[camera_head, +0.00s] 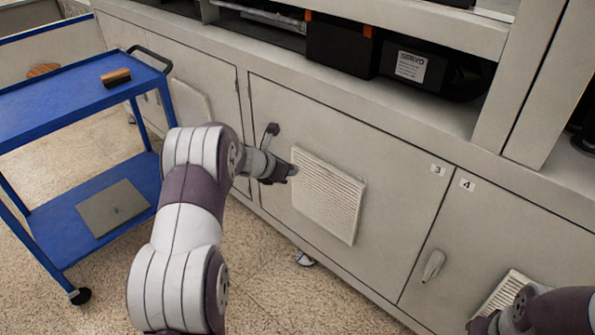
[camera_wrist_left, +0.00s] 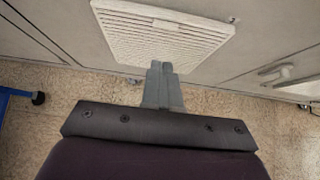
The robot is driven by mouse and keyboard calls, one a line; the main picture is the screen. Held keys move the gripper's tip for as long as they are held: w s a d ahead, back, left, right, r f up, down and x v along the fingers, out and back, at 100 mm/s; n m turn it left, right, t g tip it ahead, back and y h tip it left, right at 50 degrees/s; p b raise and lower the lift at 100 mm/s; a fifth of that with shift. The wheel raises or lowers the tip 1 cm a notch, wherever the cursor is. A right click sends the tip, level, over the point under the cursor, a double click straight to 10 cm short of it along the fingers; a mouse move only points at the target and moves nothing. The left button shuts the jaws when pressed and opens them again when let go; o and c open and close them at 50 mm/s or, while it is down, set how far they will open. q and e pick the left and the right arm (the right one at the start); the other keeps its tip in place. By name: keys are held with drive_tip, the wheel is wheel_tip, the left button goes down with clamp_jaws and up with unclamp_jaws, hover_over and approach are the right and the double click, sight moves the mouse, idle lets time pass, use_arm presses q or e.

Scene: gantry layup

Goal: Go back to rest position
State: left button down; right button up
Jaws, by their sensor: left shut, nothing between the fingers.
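My left gripper (camera_head: 291,170) is in front of the grey cabinet door, near the upper left corner of a white vent grille (camera_head: 329,195). In the left wrist view my left gripper (camera_wrist_left: 162,68) has its two fingers together with nothing between them, and the vent grille (camera_wrist_left: 160,36) lies beyond the tips. I cannot tell whether the tips touch the door. My right arm shows at the lower right edge of the head view, in front of another vent grille. The fingers of the right gripper cannot be made out.
A blue cart (camera_head: 75,100) stands at the left with a brown-and-black brush-like item (camera_head: 116,78) on top and a grey plate (camera_head: 113,207) on its lower shelf. Cabinet doors marked 3 and 4 line the right, with a handle (camera_head: 433,266). Speckled floor lies open between.

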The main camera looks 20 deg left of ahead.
use_arm(q)
drive_tip(key=s+a+f+n+g+y, duration=0.1)
drive_tip(key=s+a+f+n+y, duration=0.3)
drive_tip(key=n, duration=0.8)
drive_tip(key=s+r+n+g+y, duration=0.15)
drive_tip(key=s+n, duration=0.35)
drive_tip(key=n, duration=0.7)
drive_tip(key=s+d+r+n+g+h, duration=0.1)
drive_tip(key=s+d+n+g, duration=0.1)
drive_tip(key=s+d+n, duration=0.5)
drive_tip(key=s+d+n+g, duration=0.2)
drive_tip(key=s+d+n, duration=0.15)
drive_tip(key=s, duration=0.55)
drive_tip(key=s+d+r+n+g+h, duration=0.1)
drive_tip(key=s+d+n+g, duration=0.25)
drive_tip(key=s+n, duration=0.35)
wheel_tip(320, 180, up, 26)
drive_tip(key=d+m+t+p, duration=0.1)
drive_tip(key=d+p, duration=0.1)
drive_tip(key=p, duration=2.2)
drive_tip(key=shift+d+f+m+t, duration=0.15)
drive_tip(key=shift+d+m+t, duration=0.2)
drive_tip(key=shift+t, duration=0.05)
